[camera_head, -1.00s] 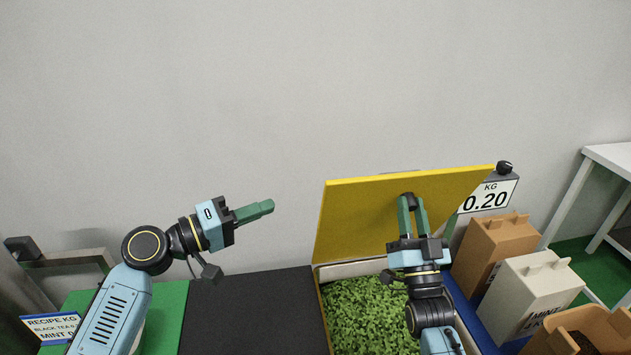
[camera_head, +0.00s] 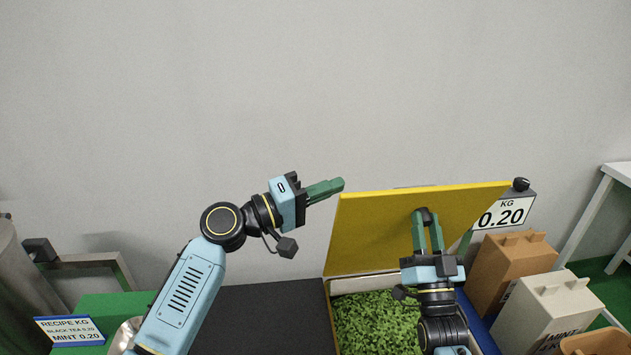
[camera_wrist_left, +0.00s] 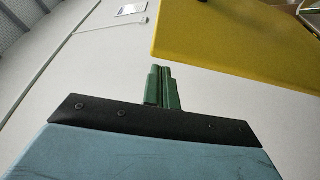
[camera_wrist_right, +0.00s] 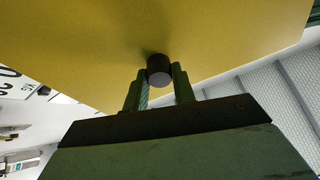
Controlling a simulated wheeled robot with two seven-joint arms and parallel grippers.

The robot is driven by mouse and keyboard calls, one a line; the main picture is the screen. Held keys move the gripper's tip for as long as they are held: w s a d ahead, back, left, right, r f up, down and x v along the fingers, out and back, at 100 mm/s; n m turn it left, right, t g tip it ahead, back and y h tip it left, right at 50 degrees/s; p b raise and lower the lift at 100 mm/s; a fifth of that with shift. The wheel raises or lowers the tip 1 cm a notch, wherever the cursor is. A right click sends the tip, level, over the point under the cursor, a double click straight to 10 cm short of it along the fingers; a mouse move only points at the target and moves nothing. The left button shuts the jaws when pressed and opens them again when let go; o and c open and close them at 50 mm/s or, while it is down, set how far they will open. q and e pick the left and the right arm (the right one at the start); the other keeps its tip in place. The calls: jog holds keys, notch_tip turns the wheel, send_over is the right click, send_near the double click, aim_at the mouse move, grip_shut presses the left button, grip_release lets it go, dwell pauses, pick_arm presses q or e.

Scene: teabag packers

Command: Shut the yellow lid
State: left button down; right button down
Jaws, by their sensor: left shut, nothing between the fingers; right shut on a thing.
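The yellow lid (camera_head: 375,235) stands raised and tilted back over an open bin of green leaves (camera_head: 375,320). Its underside also fills the top of the right wrist view (camera_wrist_right: 110,40). A dark round knob (camera_wrist_right: 159,70) sits on that face. My right gripper (camera_head: 427,220) is shut on the knob. My left gripper (camera_head: 340,186) is shut and empty, with its fingertips close to the lid's upper left corner. In the left wrist view the closed green fingers (camera_wrist_left: 161,70) point past the lid's edge, and a small gap shows between them.
A scale display (camera_head: 503,213) reading 0.20 stands behind the lid at right. A brown carton (camera_head: 512,265) and a white mint carton (camera_head: 550,310) stand right of the bin. A dark surface (camera_head: 265,310) and a recipe sign (camera_head: 70,331) lie to the left.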

pick_arm(q)
jog(key=shift+s+d+f, duration=0.15)
jog(key=shift+s+f, duration=0.15)
jog(key=shift+s, duration=0.35)
pick_arm(e)
jog(key=shift+f, duration=0.1)
